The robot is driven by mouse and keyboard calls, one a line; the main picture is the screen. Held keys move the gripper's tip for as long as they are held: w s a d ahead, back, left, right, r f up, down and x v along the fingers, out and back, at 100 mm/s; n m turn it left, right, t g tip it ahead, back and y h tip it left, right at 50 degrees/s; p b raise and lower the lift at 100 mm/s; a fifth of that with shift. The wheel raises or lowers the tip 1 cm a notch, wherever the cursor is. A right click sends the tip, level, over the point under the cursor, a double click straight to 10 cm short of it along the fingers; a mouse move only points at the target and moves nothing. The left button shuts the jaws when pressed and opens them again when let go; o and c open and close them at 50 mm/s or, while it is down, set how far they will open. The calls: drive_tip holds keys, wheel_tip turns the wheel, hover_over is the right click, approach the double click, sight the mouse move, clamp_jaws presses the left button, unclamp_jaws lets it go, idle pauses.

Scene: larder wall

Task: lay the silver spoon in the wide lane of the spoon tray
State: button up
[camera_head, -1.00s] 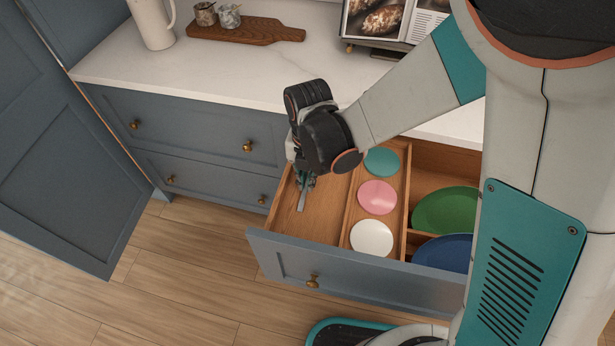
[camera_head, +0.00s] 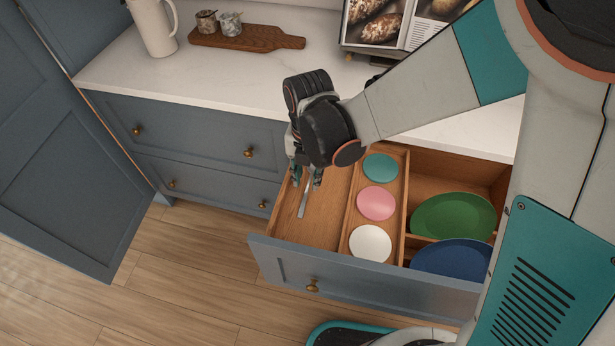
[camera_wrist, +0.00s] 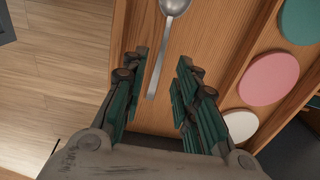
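The silver spoon lies flat on the wooden floor of the wide left lane of the open drawer's spoon tray (camera_head: 325,215). Its handle (camera_head: 303,203) points toward the drawer front in the head view. In the wrist view the spoon (camera_wrist: 160,55) has its bowl at the top edge, partly cut off, and its handle between my finger lines. My gripper (camera_head: 307,179) is over this lane with its fingers spread apart. In the wrist view my gripper (camera_wrist: 158,95) is open, with gaps on both sides of the handle. It hides the spoon's bowl in the head view.
Right of a divider, a narrow lane holds teal (camera_head: 380,167), pink (camera_head: 376,203) and white (camera_head: 370,243) discs. Green (camera_head: 453,217) and blue (camera_head: 452,258) plates lie farther right. The counter (camera_head: 240,75) overhangs behind the drawer. An open cabinet door (camera_head: 50,170) stands left.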

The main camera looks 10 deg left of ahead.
sight(308, 188)
wheel_tip(308, 188, up, 8)
drive_tip(key=p, duration=0.2)
drive_tip(key=shift+f, duration=0.1)
